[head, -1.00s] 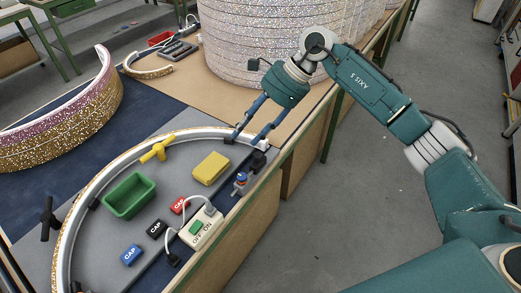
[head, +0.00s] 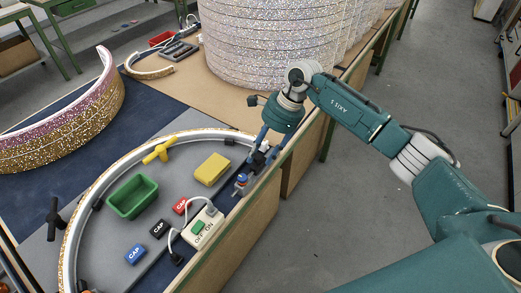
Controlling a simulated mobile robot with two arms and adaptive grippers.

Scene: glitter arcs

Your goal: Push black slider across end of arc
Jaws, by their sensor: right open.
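The curved arc (head: 110,173) lies on the grey board, its far end at the board's right edge beside my right gripper. My right gripper (head: 262,158) is open and points down over this end, its blue fingers around or beside the end piece. A small dark block, which looks like the black slider (head: 254,162), is at the arc end, mostly hidden by the fingers. I cannot tell whether they touch it. Another small black piece (head: 229,141) sits on the arc a little to the left. My left gripper is not in view.
A yellow block (head: 212,169), green tray (head: 132,196), yellow handle (head: 158,152) and several caps lie inside the arc. Glittering rings stand behind.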

